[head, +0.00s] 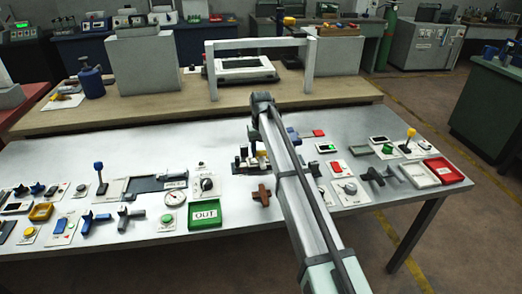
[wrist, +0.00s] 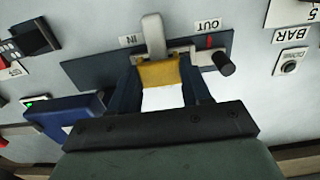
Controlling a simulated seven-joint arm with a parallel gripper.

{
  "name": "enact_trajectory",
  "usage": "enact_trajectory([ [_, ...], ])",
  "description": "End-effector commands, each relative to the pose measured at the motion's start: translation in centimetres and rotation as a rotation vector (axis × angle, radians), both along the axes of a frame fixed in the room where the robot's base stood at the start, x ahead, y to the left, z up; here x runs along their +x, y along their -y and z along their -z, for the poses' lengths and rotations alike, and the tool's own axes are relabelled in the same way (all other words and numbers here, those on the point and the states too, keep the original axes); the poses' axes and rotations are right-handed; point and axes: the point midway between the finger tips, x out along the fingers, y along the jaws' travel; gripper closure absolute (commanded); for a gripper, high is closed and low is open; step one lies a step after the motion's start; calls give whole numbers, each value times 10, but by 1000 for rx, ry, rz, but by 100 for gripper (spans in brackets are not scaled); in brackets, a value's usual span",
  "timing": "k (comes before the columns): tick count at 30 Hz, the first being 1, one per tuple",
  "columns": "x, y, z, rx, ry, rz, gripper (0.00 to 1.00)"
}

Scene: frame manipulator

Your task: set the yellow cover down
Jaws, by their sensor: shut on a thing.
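The yellow cover (wrist: 158,74) shows in the wrist view as a small yellow block between the two dark fingers of my gripper (wrist: 160,64). My gripper is shut on it. A white surface (wrist: 162,98) shows just below the yellow part, between the fingers. The cover is over or close to a dark plate (wrist: 92,70) with IN and OUT labels; I cannot tell whether it touches it. In the head view my arm hides the gripper, and I cannot make out the cover there.
A grey upright bar (wrist: 152,35) and a black knob (wrist: 223,63) stand close to the cover. A blue block (wrist: 62,122) is at the left. In the head view, a green OUT tray (head: 190,222) and red tray (head: 451,165) are on the crowded bench (head: 95,160).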

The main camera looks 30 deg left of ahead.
Motion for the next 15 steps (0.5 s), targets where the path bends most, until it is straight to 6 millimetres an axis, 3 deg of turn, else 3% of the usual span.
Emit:
enact_trajectory([
  [15,0,0,10,-1,-1,0,80],
])
